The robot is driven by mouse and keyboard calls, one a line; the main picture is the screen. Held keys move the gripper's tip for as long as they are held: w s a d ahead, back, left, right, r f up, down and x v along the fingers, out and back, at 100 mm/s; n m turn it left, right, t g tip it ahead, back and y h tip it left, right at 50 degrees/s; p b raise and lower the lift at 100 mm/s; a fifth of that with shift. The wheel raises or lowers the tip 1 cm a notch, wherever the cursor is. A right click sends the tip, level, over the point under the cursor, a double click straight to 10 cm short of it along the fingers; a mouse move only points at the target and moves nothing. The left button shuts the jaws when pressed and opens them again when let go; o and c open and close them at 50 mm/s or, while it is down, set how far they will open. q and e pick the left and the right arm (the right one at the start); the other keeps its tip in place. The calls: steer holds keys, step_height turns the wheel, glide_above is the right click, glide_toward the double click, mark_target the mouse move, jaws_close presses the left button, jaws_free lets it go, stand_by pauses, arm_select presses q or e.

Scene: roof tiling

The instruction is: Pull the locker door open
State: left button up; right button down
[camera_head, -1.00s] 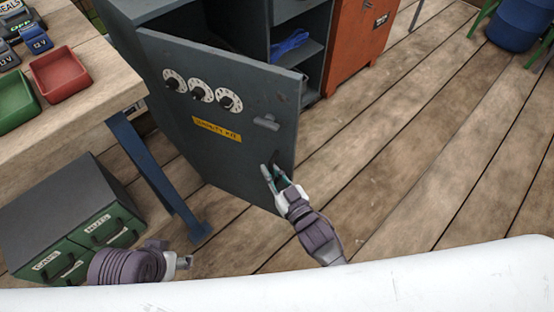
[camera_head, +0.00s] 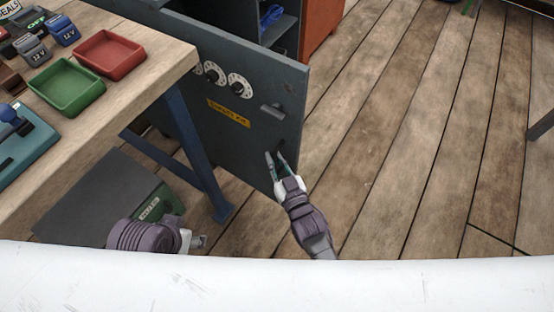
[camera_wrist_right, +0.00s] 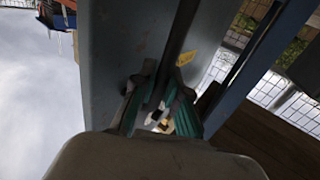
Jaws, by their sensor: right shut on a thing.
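The grey locker door (camera_head: 237,137) stands swung open from the locker, with round white dials, a yellow label (camera_head: 229,113) and a small grey latch (camera_head: 273,111) on its face. My right gripper (camera_head: 277,160) is at the door's lower right, by its free edge, shut on the dark door handle. In the right wrist view, the right gripper's fingers (camera_wrist_right: 160,108) close around the dark bar-like handle (camera_wrist_right: 175,50) in front of the grey door (camera_wrist_right: 115,60). My left gripper (camera_head: 197,241) is low at the left, apart from the door; its fingers are too small to read.
A wooden workbench (camera_head: 108,80) with a green tray (camera_head: 66,88) and a red tray (camera_head: 109,55) is at the left; its blue leg (camera_head: 197,160) stands close to the door. The plank floor (camera_head: 410,140) at right is clear.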

steer(key=shift+w+a+r, duration=0.1)
steer(key=shift+a+r, duration=0.05)
steer(key=shift+r, duration=0.05)
steer(key=c, duration=1.5)
jaws_free()
steer(key=o, duration=0.3)
steer(key=shift+a+f, duration=0.1)
steer(key=v, duration=1.2)
steer(key=shift+w, duration=0.1)
